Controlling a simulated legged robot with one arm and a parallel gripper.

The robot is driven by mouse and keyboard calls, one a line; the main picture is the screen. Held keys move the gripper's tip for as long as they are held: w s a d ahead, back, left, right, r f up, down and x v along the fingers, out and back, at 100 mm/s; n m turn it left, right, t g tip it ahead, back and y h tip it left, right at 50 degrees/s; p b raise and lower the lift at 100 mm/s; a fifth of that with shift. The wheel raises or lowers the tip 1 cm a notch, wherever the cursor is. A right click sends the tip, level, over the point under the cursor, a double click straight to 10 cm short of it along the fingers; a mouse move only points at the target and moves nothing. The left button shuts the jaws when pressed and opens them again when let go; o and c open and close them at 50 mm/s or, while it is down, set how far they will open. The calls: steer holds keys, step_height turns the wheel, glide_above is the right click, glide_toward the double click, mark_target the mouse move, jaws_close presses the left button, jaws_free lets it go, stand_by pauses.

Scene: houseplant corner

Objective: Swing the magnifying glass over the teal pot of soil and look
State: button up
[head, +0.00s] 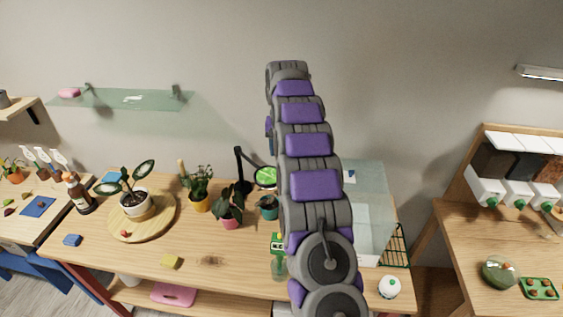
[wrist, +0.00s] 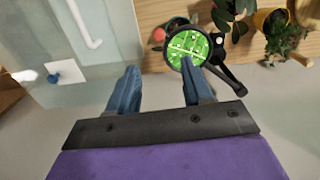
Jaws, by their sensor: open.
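The magnifying glass (head: 265,177) has a round, black-rimmed lens on a dark stand (head: 240,165) at the back of the wooden table. In the head view its lens is above and just left of the teal pot (head: 268,212), which holds dark soil and is partly behind my arm. In the wrist view the lens (wrist: 187,47) looks bright green with pale marks and overlaps what seems to be the pot's rim (wrist: 176,21). My gripper (wrist: 157,82) is open and empty. Its right fingertip appears close to the lens's lower edge; contact cannot be told. The head view does not show the fingers clearly.
A pink pot with a plant (head: 230,217) and a yellow pot (head: 200,203) stand left of the teal pot. A clear panel (head: 372,190) stands to the right. A green-topped spray bottle (head: 278,262) is in front.

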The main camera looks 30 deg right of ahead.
steer(key=shift+r, duration=2.05)
